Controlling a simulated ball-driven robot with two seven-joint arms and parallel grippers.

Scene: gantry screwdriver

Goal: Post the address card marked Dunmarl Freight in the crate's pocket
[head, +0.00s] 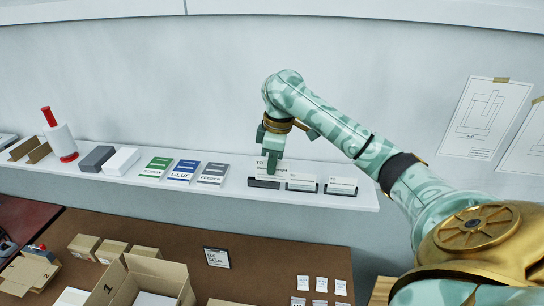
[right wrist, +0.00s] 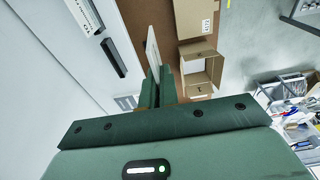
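The white address card (head: 270,168) has "TO" on it and a line that seems to read Dunmarl Freight. My right gripper (head: 271,160) is shut on this card, just above a black card stand (head: 263,184) on the shelf. In the right wrist view, the card (right wrist: 152,45) shows nearly edge-on between the fingers (right wrist: 156,88), apart from an empty-looking black stand (right wrist: 113,58). An open cardboard box (head: 174,272) stands on the brown table; I cannot make out a pocket on it. My left gripper is not in view.
Two more cards (head: 303,178) (head: 343,182) stand to the right on the shelf (head: 225,187). Green, blue and grey packs (head: 184,170) lie left of the gripper. A dark-framed label (head: 216,258) and small cartons (head: 84,245) are on the table (head: 270,262).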

